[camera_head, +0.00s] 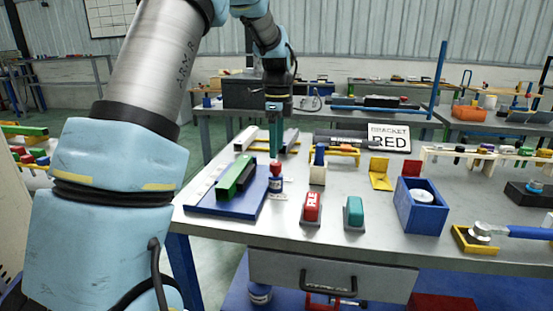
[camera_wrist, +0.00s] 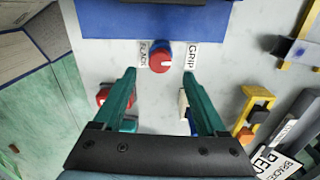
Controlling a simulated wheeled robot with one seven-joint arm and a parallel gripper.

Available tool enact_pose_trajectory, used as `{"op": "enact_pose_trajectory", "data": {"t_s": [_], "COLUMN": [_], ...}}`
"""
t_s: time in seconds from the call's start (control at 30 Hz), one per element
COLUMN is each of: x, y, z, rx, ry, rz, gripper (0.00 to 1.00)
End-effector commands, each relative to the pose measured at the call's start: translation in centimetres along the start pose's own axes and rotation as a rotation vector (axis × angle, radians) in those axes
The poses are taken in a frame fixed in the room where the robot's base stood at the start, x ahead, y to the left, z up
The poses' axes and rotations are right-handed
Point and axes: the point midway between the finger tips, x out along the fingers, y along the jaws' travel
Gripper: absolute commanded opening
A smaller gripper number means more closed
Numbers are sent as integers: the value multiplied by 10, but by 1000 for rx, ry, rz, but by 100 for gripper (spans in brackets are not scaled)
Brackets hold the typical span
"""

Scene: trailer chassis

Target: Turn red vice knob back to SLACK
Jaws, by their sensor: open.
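The red vice knob (camera_wrist: 160,57) sits on a blue round base between a SLACK label (camera_wrist: 144,54) on its left and a GRIP label (camera_wrist: 191,56) on its right in the wrist view. A small pale mark shows on the knob's lower right. In the head view the knob (camera_head: 276,168) stands upright beside the blue vice plate (camera_head: 228,205) with green bars (camera_head: 236,177). My gripper (camera_wrist: 160,75) is open with teal fingers spread to either side, and the knob shows between and beyond the tips. In the head view my gripper (camera_head: 276,154) is right above the knob, pointing down; contact cannot be told.
A red button box (camera_head: 312,208) and a teal one (camera_head: 353,213) stand in front, to the right of the knob. A white-and-blue holder (camera_head: 318,170) and a BRACKET RED sign (camera_head: 388,137) stand behind. A blue box (camera_head: 421,212) is farther right.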

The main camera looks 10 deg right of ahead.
Motion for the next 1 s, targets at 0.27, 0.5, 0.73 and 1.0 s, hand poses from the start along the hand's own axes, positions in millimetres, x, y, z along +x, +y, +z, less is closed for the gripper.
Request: {"op": "enact_pose_trajectory", "data": {"t_s": [0.27, 0.5, 0.73, 1.0], "x": [40, 50, 50, 50], "y": [0, 0, 0, 0], "z": [0, 0, 0, 0], "rx": [-2, -2, -2, -2], "ry": [1, 0, 0, 1], "rz": [1, -2, -2, -2], "gripper": [74, 74, 70, 39]}}
